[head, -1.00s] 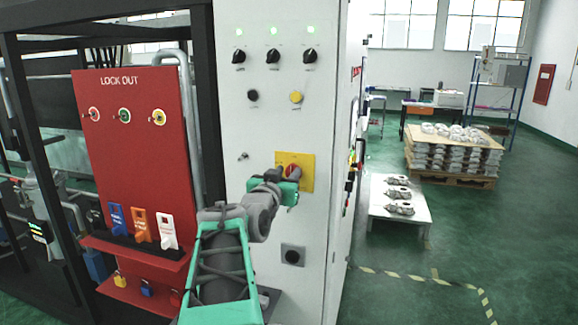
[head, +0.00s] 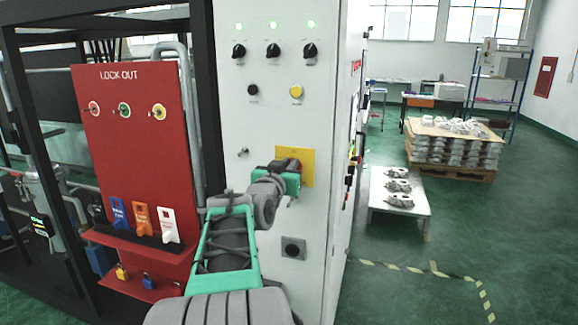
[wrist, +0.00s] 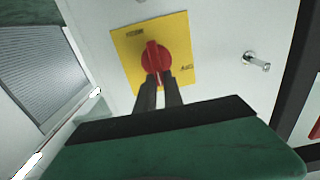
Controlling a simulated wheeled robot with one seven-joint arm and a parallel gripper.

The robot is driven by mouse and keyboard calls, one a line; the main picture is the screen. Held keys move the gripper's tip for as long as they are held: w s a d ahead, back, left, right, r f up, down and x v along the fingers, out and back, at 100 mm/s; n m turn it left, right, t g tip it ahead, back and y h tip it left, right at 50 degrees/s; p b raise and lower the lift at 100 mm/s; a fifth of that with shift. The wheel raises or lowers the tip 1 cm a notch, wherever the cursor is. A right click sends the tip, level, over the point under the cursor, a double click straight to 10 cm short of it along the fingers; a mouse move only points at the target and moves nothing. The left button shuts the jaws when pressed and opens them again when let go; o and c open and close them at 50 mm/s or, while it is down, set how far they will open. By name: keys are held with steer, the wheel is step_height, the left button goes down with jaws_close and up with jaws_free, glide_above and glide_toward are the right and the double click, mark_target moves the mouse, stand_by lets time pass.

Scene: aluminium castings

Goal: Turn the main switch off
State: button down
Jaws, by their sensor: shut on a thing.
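The main switch is a red rotary knob on a yellow plate (head: 308,167) on the front of the white cabinet. In the head view my gripper and wrist cover most of the knob. In the wrist view the red knob (wrist: 155,58) sits in the middle of the yellow plate (wrist: 178,40). My gripper (wrist: 158,82) has its two dark fingers at the knob's grip, shut on it. In the head view my gripper (head: 290,172) is up against the plate. Small lettering on the plate is too blurred to read surely.
The white cabinet (head: 262,125) carries three green lamps, three black selectors and a yellow button (head: 296,91). A red lockout board (head: 140,185) stands to the left. A low table with castings (head: 385,208) and a stacked pallet (head: 450,172) stand right. Green floor there is open.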

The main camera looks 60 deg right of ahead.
steer(key=shift+f+n+b, duration=0.1)
steer(key=shift+n+b, duration=0.3)
steer(key=shift+b, duration=0.05)
steer(key=n+b, duration=0.2)
steer(key=n, duration=0.1)
steer(key=w+n+b, duration=0.1)
steer(key=n+b, duration=0.1)
steer(key=n, duration=0.2)
steer(key=w+f+n+b, duration=0.1)
steer(key=n+b, duration=0.1)
steer(key=n, duration=0.2)
steer(key=shift+a, duration=0.15)
stand_by(0.6)
steer(key=c, duration=1.5)
jaws_free()
steer(key=shift+o, duration=0.2)
steer(key=shift+a+b, duration=0.1)
steer(key=shift+b, duration=0.2)
